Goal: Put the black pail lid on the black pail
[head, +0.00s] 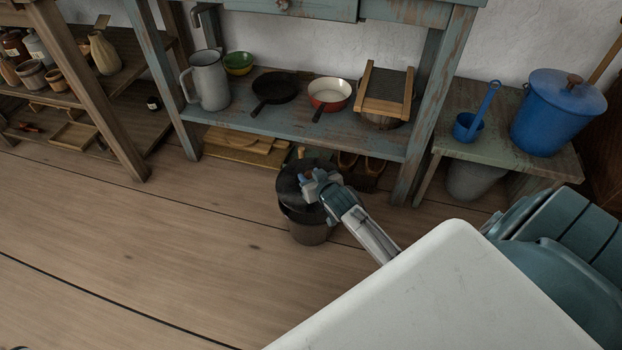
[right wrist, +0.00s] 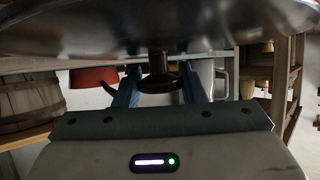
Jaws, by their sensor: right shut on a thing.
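The black pail (head: 308,233) stands on the wooden floor in front of the blue-grey bench. The black pail lid (head: 288,187) is over the pail's top, slightly toward the back left, and hides much of the opening. Whether it touches the rim I cannot tell. My right gripper (head: 308,180) is shut on the lid's knob. In the right wrist view the lid (right wrist: 215,30) fills the top, and its dark knob (right wrist: 160,80) sits between the two fingers. My left gripper is not in view.
The bench's lower shelf (head: 230,120) holds a grey jug (head: 208,80), a black pan (head: 274,88) and a red-and-white pan (head: 329,93). Wooden boards (head: 245,146) lie beneath it. A blue lidded pot (head: 558,112) stands at the right. Floor left of the pail is clear.

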